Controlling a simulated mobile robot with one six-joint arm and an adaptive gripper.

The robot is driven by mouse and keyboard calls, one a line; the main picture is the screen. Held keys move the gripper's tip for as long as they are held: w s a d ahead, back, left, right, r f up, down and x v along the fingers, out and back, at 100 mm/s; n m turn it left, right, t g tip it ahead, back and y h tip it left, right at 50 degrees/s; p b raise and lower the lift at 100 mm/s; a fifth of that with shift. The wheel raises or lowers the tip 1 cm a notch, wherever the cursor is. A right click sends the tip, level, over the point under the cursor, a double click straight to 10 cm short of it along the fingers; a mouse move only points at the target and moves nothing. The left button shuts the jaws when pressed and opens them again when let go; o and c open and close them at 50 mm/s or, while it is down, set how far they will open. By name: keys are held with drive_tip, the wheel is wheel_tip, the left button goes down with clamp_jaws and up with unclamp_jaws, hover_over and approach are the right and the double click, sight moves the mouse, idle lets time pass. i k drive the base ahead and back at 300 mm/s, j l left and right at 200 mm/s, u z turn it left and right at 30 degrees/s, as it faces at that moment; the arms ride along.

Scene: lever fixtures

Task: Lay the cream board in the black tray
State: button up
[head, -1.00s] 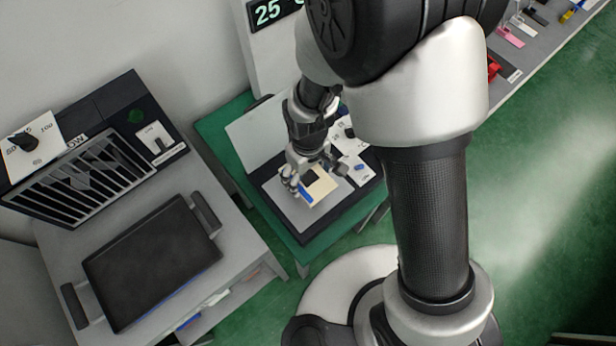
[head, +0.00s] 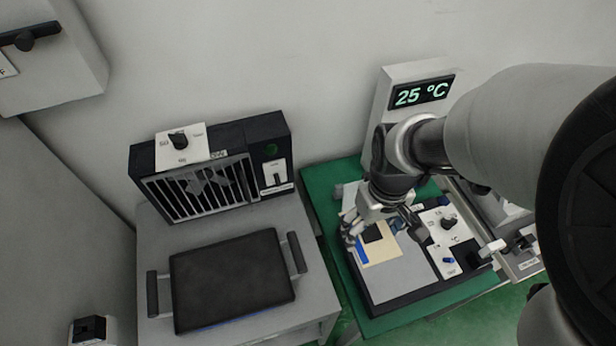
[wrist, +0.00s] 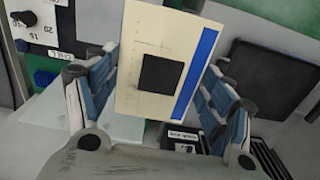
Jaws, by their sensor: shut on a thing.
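The cream board (head: 382,252), with a black square and a blue strip along one edge, is held in my gripper (head: 384,226). In the wrist view the cream board (wrist: 138,62) stands between the two fingers of my gripper (wrist: 155,95), which are shut on it. In the head view it shows in front of the grey plate of a black device on the green table; I cannot tell the gap. The black tray (head: 232,280) lies flat on the grey table to the left, with a handle at each side. It looks empty. A dark panel at the right of the wrist view may be this tray.
Behind the tray stands a black slatted unit (head: 205,180) with a dial and a switch. The device (head: 448,225) under my gripper has knobs on its right. A display (head: 420,95) reading 25 °C stands behind. A gap separates the grey and green tables.

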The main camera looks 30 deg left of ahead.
sight(230, 280)
drive_tip(key=k+j, duration=0.15)
drive_tip(key=j, duration=0.2)
drive_tip(key=k+j, duration=0.35)
drive_tip(key=j, duration=0.3)
drive_tip(key=k+j, duration=0.2)
drive_tip(key=j, duration=0.1)
